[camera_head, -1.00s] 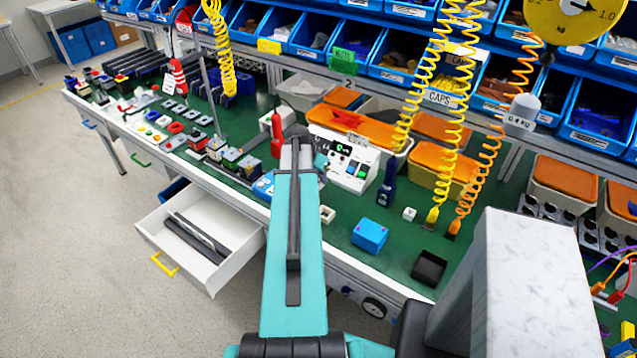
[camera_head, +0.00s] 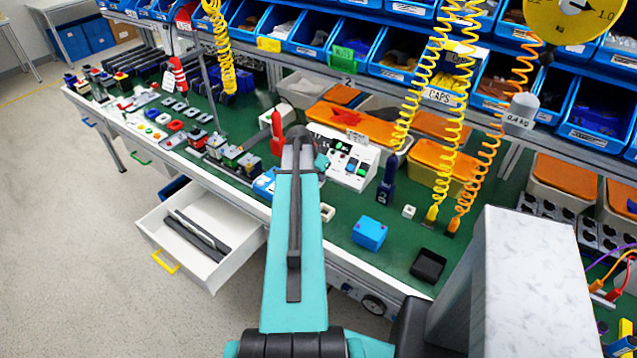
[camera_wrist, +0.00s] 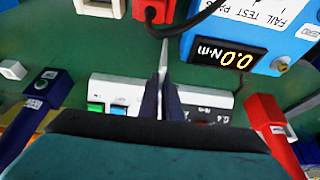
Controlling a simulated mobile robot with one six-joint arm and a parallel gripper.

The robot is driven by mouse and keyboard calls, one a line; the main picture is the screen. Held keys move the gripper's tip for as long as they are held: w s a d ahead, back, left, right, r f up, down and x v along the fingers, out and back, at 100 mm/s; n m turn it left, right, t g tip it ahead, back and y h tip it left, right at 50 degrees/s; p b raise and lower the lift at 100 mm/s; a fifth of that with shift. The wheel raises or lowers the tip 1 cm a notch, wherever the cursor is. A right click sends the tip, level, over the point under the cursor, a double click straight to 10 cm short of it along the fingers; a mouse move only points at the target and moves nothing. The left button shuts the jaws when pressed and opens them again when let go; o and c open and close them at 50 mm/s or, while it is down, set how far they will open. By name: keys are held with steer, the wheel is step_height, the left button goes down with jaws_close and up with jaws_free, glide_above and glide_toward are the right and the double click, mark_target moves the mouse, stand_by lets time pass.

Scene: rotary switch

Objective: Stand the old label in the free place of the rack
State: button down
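My gripper shows in the wrist view (camera_wrist: 163,88) as two dark fingers close together. A thin pale strip, seen edge-on, stands out between their tips; it appears to be the old label (camera_wrist: 163,56). Its face and any writing cannot be read. In the head view my own arm hides the fingers and the label. I cannot make out the rack or its free place for certain in either view.
A white console (camera_head: 345,160) with buttons stands just right of my arm's end. A blue tester (camera_wrist: 245,40) reading 0.0 N·m and red and dark-blue handled tools are close by. A blue box (camera_head: 369,233) and a black tray (camera_head: 428,266) lie right. A white drawer (camera_head: 232,268) hangs open.

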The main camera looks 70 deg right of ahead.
steer(key=shift+r, duration=0.2)
stand_by(0.3)
steer(key=shift+r+b, duration=1.5)
steer(key=shift+r, duration=3.3)
steer(key=shift+w, duration=0.1)
